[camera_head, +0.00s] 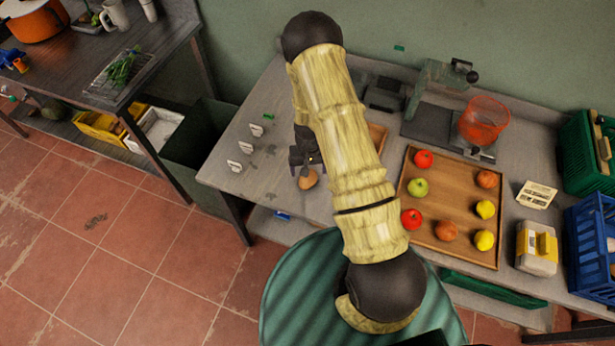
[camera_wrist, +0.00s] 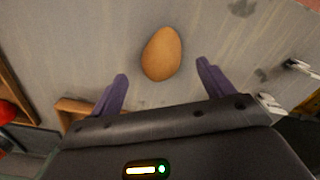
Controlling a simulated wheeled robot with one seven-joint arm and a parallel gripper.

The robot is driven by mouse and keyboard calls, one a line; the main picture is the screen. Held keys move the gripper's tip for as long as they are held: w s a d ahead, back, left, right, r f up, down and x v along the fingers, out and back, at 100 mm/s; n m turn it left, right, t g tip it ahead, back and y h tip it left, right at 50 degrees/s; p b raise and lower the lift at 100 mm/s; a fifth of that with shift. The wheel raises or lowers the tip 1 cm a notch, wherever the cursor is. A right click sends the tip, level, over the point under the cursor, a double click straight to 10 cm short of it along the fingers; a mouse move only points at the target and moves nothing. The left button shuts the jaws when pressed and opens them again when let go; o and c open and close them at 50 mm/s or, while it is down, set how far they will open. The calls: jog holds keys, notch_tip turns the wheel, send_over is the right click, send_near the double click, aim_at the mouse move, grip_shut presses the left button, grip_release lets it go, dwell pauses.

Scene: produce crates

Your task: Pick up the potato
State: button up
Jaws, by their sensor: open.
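The potato (camera_head: 308,180) is brown and egg-shaped. It lies alone on the grey worktop (camera_head: 262,185), near the front edge and left of the wooden tray. My gripper (camera_head: 306,166) is close to it in the head view, partly hidden behind my arm. In the wrist view the potato (camera_wrist: 162,54) shows whole, just beyond the fingertips and roughly centred between them. My gripper (camera_wrist: 163,80) is open and empty, with its two purple fingers spread apart. I cannot tell its exact height above the worktop.
A wooden tray (camera_head: 468,258) with several fruits and vegetables stands to the right. Behind it is a scale with a red bowl (camera_head: 484,118). Small white tags (camera_head: 246,147) stand on the left. Green (camera_head: 578,150) and blue (camera_head: 590,240) crates are at the far right.

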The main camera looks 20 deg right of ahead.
jog(key=shift+f, duration=0.2)
notch_tip(320, 180, down, 2)
jog(key=shift+a+p, duration=0.1)
jog(key=shift+p, duration=1)
jog(key=shift+f+p, duration=0.45)
jog(key=shift+f, duration=1)
jog(key=c, duration=1.1)
jog(key=shift+r, duration=0.1)
notch_tip(320, 180, up, 10)
jog(key=b, duration=0.3)
jog(key=shift+b, duration=0.35)
